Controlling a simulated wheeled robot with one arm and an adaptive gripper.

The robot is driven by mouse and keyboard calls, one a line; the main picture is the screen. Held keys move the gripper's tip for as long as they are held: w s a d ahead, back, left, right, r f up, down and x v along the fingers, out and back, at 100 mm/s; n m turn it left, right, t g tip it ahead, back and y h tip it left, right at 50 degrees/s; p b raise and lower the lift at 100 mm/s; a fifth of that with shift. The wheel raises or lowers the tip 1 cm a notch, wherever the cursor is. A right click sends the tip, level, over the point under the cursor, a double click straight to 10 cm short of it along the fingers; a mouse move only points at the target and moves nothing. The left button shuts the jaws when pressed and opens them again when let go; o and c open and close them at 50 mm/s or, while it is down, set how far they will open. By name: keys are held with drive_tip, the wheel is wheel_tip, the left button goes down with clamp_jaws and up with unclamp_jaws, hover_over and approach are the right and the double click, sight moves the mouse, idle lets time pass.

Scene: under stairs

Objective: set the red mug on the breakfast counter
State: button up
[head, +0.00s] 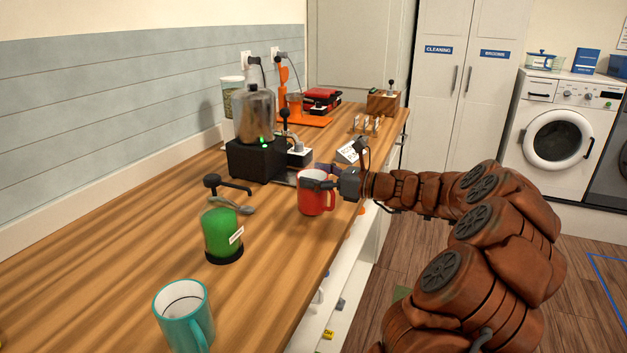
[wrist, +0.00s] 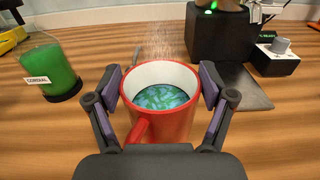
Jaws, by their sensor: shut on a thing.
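The red mug (head: 312,198) is upright at the wooden breakfast counter (head: 150,235), near its front edge. In the wrist view the mug (wrist: 165,118) has a white inside and holds something blue and green; its handle points toward my wrist. My gripper (wrist: 160,85) has one finger on each side of the mug and is shut on it. In the head view my gripper (head: 330,183) reaches in from the right. Whether the mug's base touches the counter top is hard to tell.
A teal mug (head: 184,318) and a green cordial dispenser (head: 222,235) stand nearer on the counter. A black blender (head: 255,140) stands behind the red mug, with a small switch box (head: 298,153) beside it. Bare wood lies left of the red mug.

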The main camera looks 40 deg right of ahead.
drive_tip(key=shift+f, duration=0.55)
drive_tip(key=shift+f, duration=0.1)
drive_tip(key=o, duration=1.6)
drive_tip(key=shift+o, duration=0.2)
drive_tip(key=shift+s+d, duration=0.1)
drive_tip(key=shift+s, duration=0.15)
drive_tip(key=v, duration=1.1)
drive_tip(key=shift+s, duration=0.25)
drive_tip(key=shift+d, duration=0.15)
